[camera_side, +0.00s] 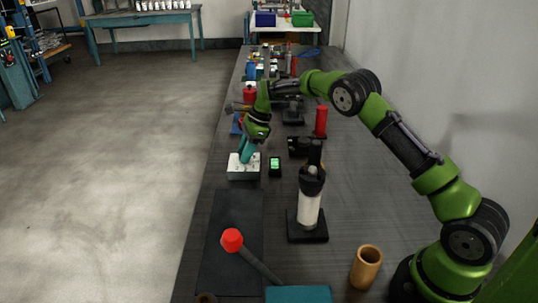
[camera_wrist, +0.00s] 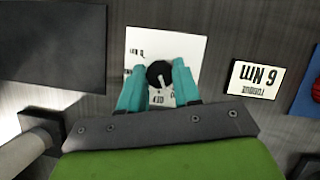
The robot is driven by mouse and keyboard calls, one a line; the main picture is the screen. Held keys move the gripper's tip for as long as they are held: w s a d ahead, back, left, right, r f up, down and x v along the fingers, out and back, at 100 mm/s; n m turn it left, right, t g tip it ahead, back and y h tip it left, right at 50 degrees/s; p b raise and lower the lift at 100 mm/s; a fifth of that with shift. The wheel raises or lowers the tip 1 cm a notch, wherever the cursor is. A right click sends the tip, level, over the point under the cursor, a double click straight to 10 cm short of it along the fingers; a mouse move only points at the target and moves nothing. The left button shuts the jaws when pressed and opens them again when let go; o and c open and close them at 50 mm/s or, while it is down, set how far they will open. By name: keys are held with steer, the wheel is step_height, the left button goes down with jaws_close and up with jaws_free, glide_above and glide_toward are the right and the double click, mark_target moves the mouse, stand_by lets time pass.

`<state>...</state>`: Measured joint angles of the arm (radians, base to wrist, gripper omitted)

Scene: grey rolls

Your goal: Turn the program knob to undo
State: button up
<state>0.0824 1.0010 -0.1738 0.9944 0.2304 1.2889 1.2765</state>
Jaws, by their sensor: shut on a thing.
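The program knob (camera_wrist: 158,73) is a round black knob with a white pointer line, on a white panel with printed labels. The panel (camera_side: 238,173) is the top of a pale box near the left edge of the bench in the side view. My gripper (camera_wrist: 158,82) has teal fingers, one on each side of the knob, and is shut on it. In the side view my gripper (camera_side: 246,158) points down onto the box and hides the knob. Some of the panel's labels are covered by the fingers.
A small black device (camera_side: 275,166) with a green screen stands just right of the box. A white cylinder on a black base (camera_side: 308,205) stands nearer. A dark mat (camera_side: 228,225) and red-headed mallet (camera_side: 232,240) lie in front.

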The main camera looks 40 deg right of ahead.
steer(key=shift+n+g+y, duration=0.3)
steer(key=shift+n, duration=0.8)
steer(key=o, duration=1.1)
steer(key=shift+c, duration=0.2)
steer(key=shift+d+r, duration=0.1)
steer(key=v, duration=1.6)
steer(key=shift+r, duration=0.4)
steer(key=shift+w, duration=0.1)
